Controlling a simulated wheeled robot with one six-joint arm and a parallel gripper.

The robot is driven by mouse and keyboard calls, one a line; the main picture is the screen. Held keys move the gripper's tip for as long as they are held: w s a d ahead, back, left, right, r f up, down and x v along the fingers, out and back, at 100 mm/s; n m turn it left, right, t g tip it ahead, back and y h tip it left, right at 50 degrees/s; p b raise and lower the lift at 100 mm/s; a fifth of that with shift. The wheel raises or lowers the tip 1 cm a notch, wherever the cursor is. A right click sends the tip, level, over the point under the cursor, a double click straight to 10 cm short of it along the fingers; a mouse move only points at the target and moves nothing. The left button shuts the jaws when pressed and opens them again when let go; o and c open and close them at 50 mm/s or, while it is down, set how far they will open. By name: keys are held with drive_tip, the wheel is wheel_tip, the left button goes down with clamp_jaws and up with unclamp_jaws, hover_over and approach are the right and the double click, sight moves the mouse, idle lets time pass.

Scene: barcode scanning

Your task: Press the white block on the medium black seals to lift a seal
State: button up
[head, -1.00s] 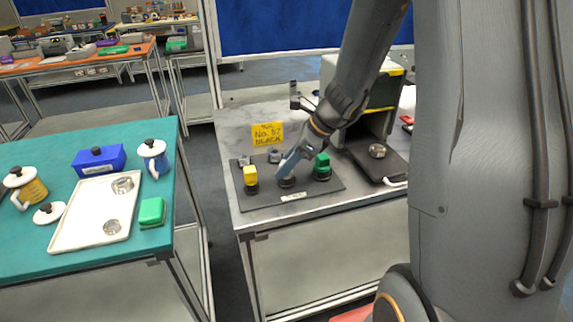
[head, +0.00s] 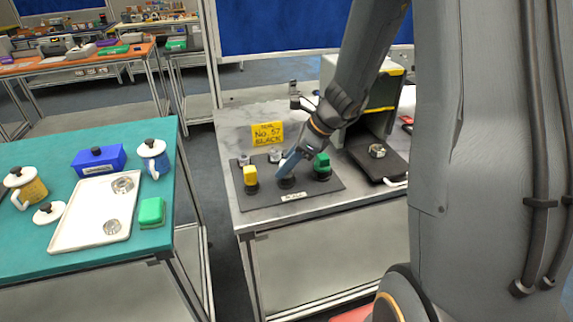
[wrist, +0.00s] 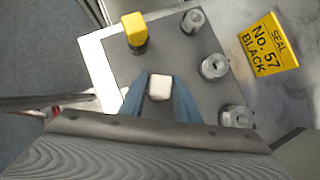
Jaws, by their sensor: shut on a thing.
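The white block (wrist: 160,87) is held between the two blue fingers of my gripper (wrist: 159,84), which is shut on it over the dark grey board (wrist: 178,52). In the head view my gripper (head: 287,170) points down at the middle of the front row, between the yellow block (head: 250,175) and the green block (head: 322,160). The white block is hidden there by the fingers. A dark round seal spot (head: 287,184) shows just under the fingertips. I cannot tell whether the block touches it or whether a seal is stuck to it.
Metal cylinders (wrist: 214,67) stand in a row along the board. A yellow sign reading No. 57 BLACK (head: 267,134) stands behind it. A machine with a dark tray (head: 382,160) is to the right. A teal table (head: 160,240) with a white tray is left, across a gap.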

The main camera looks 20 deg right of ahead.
drive_tip(key=shift+r+p, duration=3.4)
drive_tip(key=shift+r, duration=0.1)
